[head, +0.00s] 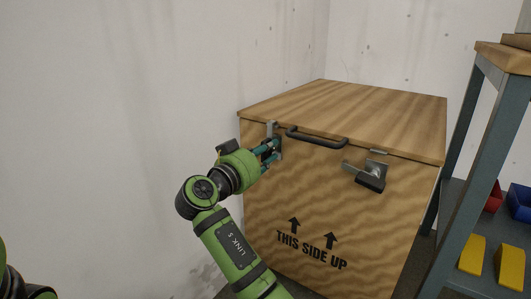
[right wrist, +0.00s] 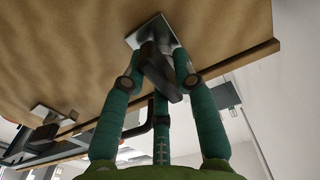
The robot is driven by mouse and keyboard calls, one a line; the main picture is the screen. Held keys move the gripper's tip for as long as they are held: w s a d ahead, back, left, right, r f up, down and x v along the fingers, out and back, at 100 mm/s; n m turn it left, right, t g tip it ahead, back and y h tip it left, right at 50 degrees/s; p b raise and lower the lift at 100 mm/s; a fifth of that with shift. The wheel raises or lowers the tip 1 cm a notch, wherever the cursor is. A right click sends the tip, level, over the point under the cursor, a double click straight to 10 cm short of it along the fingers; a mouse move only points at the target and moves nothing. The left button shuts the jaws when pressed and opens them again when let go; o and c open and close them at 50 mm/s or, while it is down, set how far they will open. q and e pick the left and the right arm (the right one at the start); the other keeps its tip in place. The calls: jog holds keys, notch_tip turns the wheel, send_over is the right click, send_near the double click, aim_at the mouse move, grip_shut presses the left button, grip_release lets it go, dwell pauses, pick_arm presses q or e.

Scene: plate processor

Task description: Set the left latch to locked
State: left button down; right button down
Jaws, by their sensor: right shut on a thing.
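The wooden crate (head: 330,210) has a left latch (head: 278,146) near the top left of its front. My right gripper (head: 268,150) is at this latch and covers most of it. In the right wrist view the left latch shows as a square metal plate (right wrist: 153,31) with a dark handle (right wrist: 163,72). The teal fingers of my right gripper (right wrist: 160,62) are shut around that handle, one on each side. The handle's exact angle is hard to tell in the head view. My left gripper is not in view.
A right latch (head: 372,182) is on the same front, with a black lid handle (head: 316,138) between the latches. The lid (head: 345,105) is down. A shelf rack (head: 487,140) with coloured bins stands close at right. A bare wall is at left.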

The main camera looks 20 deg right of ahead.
jog(key=c, duration=1.4)
grip_release()
jog(key=shift+s+d, duration=0.1)
jog(key=o, duration=0.3)
jog(key=shift+s+a, duration=0.1)
jog(key=shift+a, duration=0.1)
jog(key=v, duration=0.7)
